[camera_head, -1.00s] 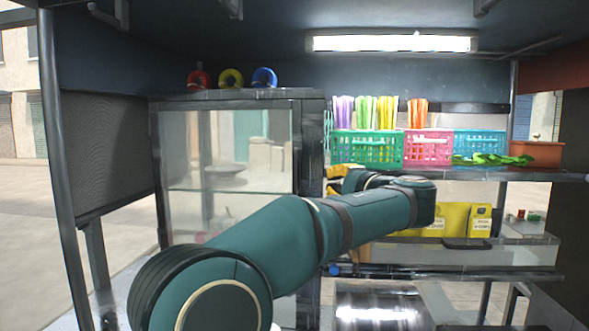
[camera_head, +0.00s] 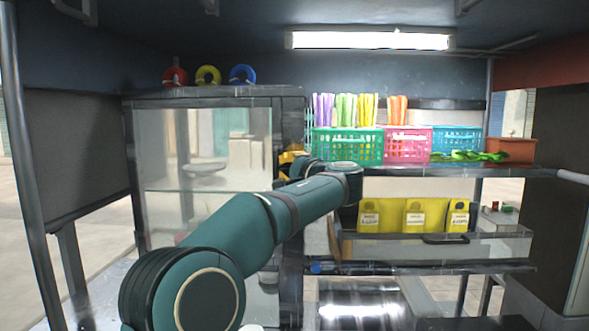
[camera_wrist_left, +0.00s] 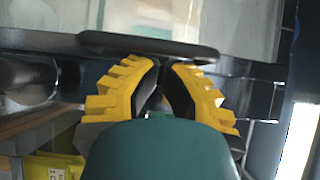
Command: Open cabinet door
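The cabinet (camera_head: 288,110) stands at the left of the head view, dark-framed, with a glass door (camera_head: 160,140) that looks closed. My left arm reaches across it, and my left gripper (camera_head: 290,158), partly hidden by its wrist, is at the right side of the door frame. In the left wrist view my yellow fingers (camera_wrist_left: 162,72) are drawn close together, with their tips at the lower edge of a dark bar-like handle (camera_wrist_left: 150,44). I cannot tell whether they touch it; no grip around it shows. My right gripper is not in view.
Tape rolls (camera_head: 208,76) lie on the cabinet top. To the right, a shelf (camera_head: 440,172) holds green (camera_head: 345,147), pink (camera_head: 408,145) and blue (camera_head: 456,140) baskets. Yellow packets (camera_head: 413,216) stand below. Open ground shows at the far left.

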